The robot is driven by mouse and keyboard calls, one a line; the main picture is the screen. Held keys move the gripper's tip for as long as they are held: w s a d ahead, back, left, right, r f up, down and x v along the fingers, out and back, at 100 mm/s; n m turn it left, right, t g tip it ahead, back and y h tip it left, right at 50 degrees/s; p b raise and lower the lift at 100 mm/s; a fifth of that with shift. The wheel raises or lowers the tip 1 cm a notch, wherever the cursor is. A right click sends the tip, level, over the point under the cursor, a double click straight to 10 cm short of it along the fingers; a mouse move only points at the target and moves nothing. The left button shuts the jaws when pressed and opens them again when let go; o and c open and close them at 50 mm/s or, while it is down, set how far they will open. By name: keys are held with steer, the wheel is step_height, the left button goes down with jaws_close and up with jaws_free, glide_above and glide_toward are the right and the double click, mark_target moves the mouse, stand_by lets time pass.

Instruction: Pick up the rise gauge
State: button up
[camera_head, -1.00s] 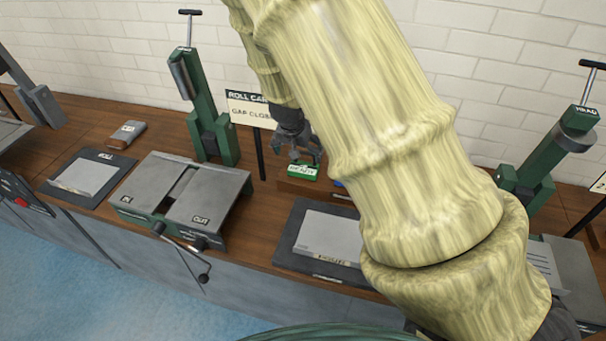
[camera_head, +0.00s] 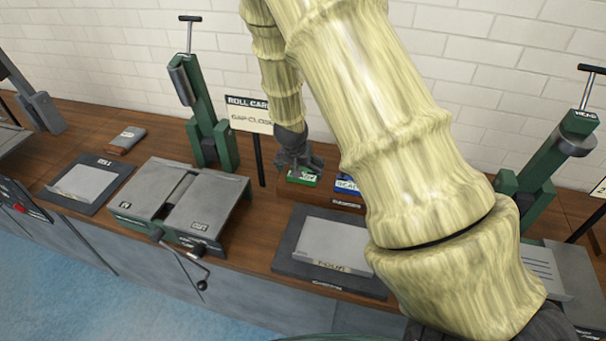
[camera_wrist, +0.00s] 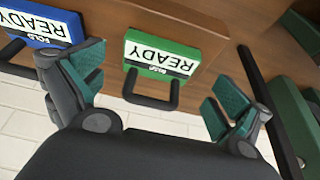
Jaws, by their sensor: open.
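I cannot read a rise gauge label on anything. A green block marked READY (camera_wrist: 166,55) with a dark loop handle fills the top middle of the wrist view; its smaller label is unclear. It also shows in the head view (camera_head: 302,179), on a wooden stand. My gripper (camera_wrist: 155,88) is open and empty, one finger on each side of the green block's handle, with visible gaps. In the head view, my gripper (camera_head: 298,160) is just above and behind the green block. A blue READY block (camera_wrist: 42,27) sits beside it, near the left finger.
The wooden stand (camera_wrist: 180,15) holds both blocks. A black sign post (camera_head: 260,160) and green upright tool (camera_head: 208,125) stand left of my gripper. A grey plate on a dark mat (camera_head: 290,262) lies in front. A white brick wall (camera_head: 400,100) is behind.

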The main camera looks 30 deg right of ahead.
mark_target(303, 173)
steer(key=p+x, duration=0.1)
steer(key=x, duration=0.2)
steer(key=shift+w+d+f, duration=0.1)
steer(key=shift+w+d, duration=0.05)
steer(key=shift+d, duration=0.15)
steer(key=shift+x, duration=0.8)
steer(key=shift+c, duration=0.2)
steer(key=c, duration=0.9)
